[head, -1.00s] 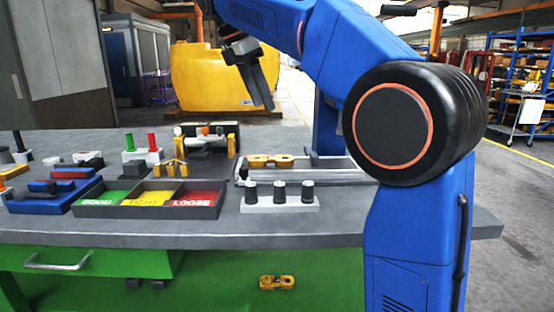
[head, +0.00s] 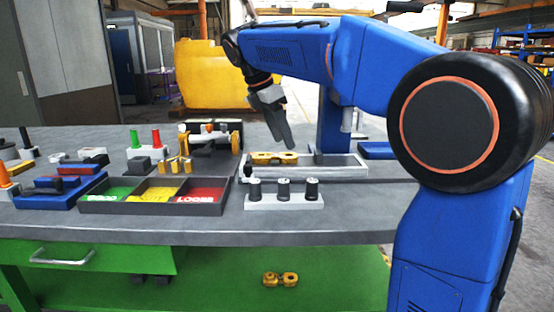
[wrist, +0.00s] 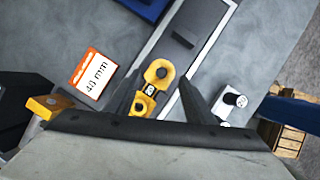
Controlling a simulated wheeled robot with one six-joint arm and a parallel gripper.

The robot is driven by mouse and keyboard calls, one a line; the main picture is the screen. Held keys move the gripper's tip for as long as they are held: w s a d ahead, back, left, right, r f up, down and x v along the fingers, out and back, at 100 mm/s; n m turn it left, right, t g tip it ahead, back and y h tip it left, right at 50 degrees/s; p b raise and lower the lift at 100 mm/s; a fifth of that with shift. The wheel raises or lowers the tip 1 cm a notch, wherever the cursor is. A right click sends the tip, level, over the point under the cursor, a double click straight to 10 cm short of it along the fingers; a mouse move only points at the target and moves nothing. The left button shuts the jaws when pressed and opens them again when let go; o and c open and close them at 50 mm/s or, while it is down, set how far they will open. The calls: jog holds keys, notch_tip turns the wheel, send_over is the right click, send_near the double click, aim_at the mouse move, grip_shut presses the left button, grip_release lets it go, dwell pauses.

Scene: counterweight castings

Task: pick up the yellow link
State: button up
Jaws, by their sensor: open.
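A yellow link (head: 273,158) with two round eyes lies at the left part of a pale tray (head: 345,171) on the grey bench. My gripper (head: 288,146) hangs just above the link, pointing down and slightly tilted. Its two dark fingers (wrist: 162,76) are apart with nothing held, and the link shows between them. I cannot tell the exact height gap. A second yellow link (head: 281,279) shows low down, against the green area beneath the benchtop.
A white block with three dark pegs (head: 284,201) stands in front of the tray. A sorting box (head: 150,206) with green, yellow and red sections is to the left. A 40 mm card (wrist: 93,67) lies beside the tray. My blue arm reaches over the bench's right side.

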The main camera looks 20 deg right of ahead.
aim_at(289, 155)
jog(key=x, duration=0.5)
jog(key=shift+s+a, duration=0.15)
jog(key=shift+s, duration=0.05)
grip_shut()
